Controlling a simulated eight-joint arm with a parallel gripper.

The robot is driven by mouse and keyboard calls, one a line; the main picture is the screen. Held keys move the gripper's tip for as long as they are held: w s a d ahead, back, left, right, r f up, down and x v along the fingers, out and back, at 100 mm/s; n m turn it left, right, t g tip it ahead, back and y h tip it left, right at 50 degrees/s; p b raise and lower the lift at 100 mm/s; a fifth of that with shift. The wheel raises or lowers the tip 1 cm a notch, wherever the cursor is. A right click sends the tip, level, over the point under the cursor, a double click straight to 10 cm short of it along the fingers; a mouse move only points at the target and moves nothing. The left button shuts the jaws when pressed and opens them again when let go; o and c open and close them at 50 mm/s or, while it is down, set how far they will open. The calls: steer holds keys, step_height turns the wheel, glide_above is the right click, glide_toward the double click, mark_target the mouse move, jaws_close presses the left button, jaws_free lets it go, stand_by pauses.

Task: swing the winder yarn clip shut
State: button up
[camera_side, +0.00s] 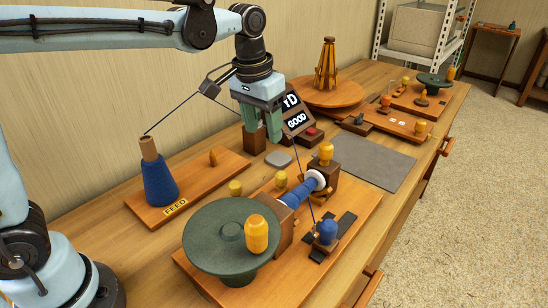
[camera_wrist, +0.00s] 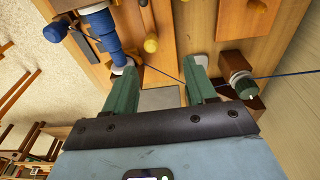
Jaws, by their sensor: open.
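The winder has a wooden base (camera_side: 358,213), a round green wheel (camera_side: 232,236) with an orange handle, and a spindle carrying blue yarn (camera_side: 300,190). A blue knob (camera_side: 327,232) stands by dark strips on the base; it shows at upper left in the wrist view (camera_wrist: 55,31). I cannot tell which part is the yarn clip. My gripper (camera_side: 263,132) hangs behind the winder, its green fingers open and pointing down. In the wrist view my gripper (camera_wrist: 160,68) shows nothing held, with a thin yarn line crossing beyond the fingertips.
A blue yarn cone (camera_side: 159,181) stands on the FEED board at left. A grey mat (camera_side: 372,160) lies clear at right. Yarn runs through an overhead guide (camera_side: 210,88). A wooden tower (camera_side: 326,67) stands behind.

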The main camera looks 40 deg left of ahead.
mark_target(281, 173)
steer(key=shift+g, duration=0.8)
steer(key=w+f, duration=0.1)
steer(key=f, duration=0.3)
steer(key=w+d+f, duration=0.1)
steer(key=f, duration=0.4)
steer(key=w+d+f, duration=0.1)
steer(key=f, duration=0.3)
steer(key=shift+w+d+f, duration=0.15)
steer(key=shift+w+f, duration=0.05)
steer(key=shift+f, duration=0.2)
steer(key=shift+c, duration=0.3)
jaws_close()
